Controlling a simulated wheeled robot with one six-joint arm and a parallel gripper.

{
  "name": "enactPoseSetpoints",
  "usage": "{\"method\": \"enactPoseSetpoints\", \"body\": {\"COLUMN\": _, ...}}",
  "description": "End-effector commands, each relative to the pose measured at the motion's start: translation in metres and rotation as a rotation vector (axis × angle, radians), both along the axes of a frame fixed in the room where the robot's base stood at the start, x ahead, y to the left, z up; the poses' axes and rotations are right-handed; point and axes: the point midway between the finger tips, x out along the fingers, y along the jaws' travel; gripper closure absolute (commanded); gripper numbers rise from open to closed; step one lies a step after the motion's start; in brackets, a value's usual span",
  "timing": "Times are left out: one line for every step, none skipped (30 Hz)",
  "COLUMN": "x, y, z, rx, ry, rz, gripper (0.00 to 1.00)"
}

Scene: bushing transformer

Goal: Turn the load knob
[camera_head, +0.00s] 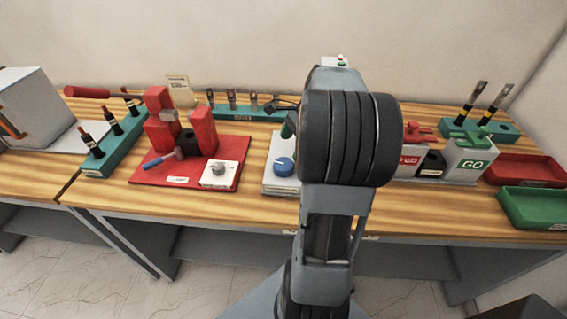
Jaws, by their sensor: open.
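Two knobs show in the head view. A blue round knob (284,166) sits on a light grey box (279,186) in the middle of the table, just left of my arm. A grey knob (219,168) sits on a small white box (220,181) at the front right of a red base plate (160,174). I cannot read a label that tells which is the load knob. My arm stands upright in front of the table and hides part of the grey box. My gripper is hidden behind the arm; I cannot see its fingers.
Teal racks (116,142) hold upright parts. At right are GO and NO GO stations (474,157), a red tray (524,170) and a green tray (533,206). The table's front strip is mostly clear.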

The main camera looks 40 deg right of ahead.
Motion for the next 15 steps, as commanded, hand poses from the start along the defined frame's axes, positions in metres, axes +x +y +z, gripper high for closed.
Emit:
{"method": "enactPoseSetpoints", "body": {"x": 0.001, "y": 0.004, "z": -0.010, "rx": 0.003, "ry": 0.003, "rz": 0.002, "gripper": 0.08}}
{"method": "enactPoseSetpoints", "body": {"x": 0.002, "y": 0.006, "z": -0.015, "rx": 0.002, "ry": 0.003, "rz": 0.002, "gripper": 0.08}}
{"method": "enactPoseSetpoints", "body": {"x": 0.002, "y": 0.009, "z": -0.022, "rx": 0.002, "ry": 0.002, "rz": 0.003, "gripper": 0.08}}
{"method": "enactPoseSetpoints", "body": {"x": 0.003, "y": 0.011, "z": -0.027, "rx": 0.002, "ry": 0.003, "rz": 0.005, "gripper": 0.08}}
{"method": "enactPoseSetpoints", "body": {"x": 0.004, "y": 0.013, "z": -0.032, "rx": 0.001, "ry": 0.002, "rz": 0.004, "gripper": 0.08}}
{"method": "enactPoseSetpoints", "body": {"x": 0.005, "y": 0.015, "z": -0.038, "rx": 0.002, "ry": 0.003, "rz": 0.005, "gripper": 0.08}}
{"method": "enactPoseSetpoints", "body": {"x": 0.005, "y": 0.017, "z": -0.042, "rx": 0.001, "ry": 0.002, "rz": 0.004, "gripper": 0.08}}
{"method": "enactPoseSetpoints", "body": {"x": 0.006, "y": 0.019, "z": -0.046, "rx": 0.002, "ry": 0.002, "rz": 0.004, "gripper": 0.08}}
{"method": "enactPoseSetpoints", "body": {"x": 0.006, "y": 0.021, "z": -0.050, "rx": 0.001, "ry": 0.002, "rz": 0.004, "gripper": 0.08}}
{"method": "enactPoseSetpoints", "body": {"x": 0.007, "y": 0.022, "z": -0.054, "rx": 0.001, "ry": 0.002, "rz": 0.004, "gripper": 0.08}}
{"method": "enactPoseSetpoints", "body": {"x": 0.007, "y": 0.023, "z": -0.056, "rx": 0.001, "ry": 0.001, "rz": 0.004, "gripper": 0.08}}
{"method": "enactPoseSetpoints", "body": {"x": 0.008, "y": 0.024, "z": -0.060, "rx": 0.000, "ry": 0.001, "rz": 0.004, "gripper": 0.08}}
{"method": "enactPoseSetpoints", "body": {"x": 0.008, "y": 0.025, "z": -0.062, "rx": 0.000, "ry": 0.001, "rz": 0.004, "gripper": 0.08}}
{"method": "enactPoseSetpoints", "body": {"x": 0.008, "y": 0.026, "z": -0.064, "rx": 0.001, "ry": 0.002, "rz": 0.004, "gripper": 0.08}}
{"method": "enactPoseSetpoints", "body": {"x": 0.008, "y": 0.027, "z": -0.067, "rx": 0.001, "ry": 0.002, "rz": 0.004, "gripper": 0.08}}
